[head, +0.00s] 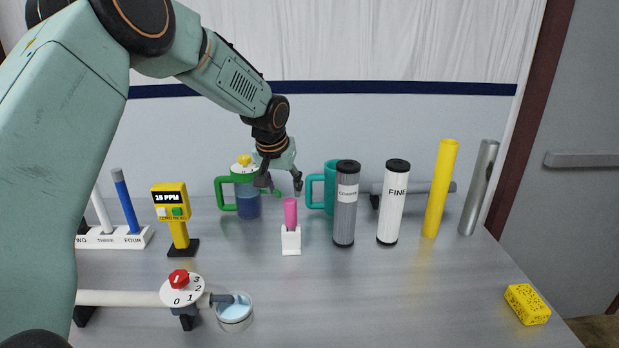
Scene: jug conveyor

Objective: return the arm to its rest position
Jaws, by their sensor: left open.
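My left arm (235,82) comes in from the left and reaches over the table. My left gripper (281,187) points down, open and empty, with its fingers apart. In the picture it is just above a pink stick (291,213) in a white holder (291,241). It overlaps the edge of a jug with a green handle and dark blue contents (248,205); I cannot tell whether it touches the jug. My right gripper is not in view.
A teal mug (330,190), a grey cylinder (345,210), a white FINE cylinder (392,210) and a yellow tube (440,190) stand to the right. A yellow meter (178,215), red-knobbed valve (180,280) and cup (234,320) are at left. A yellow sponge (527,304) lies front right.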

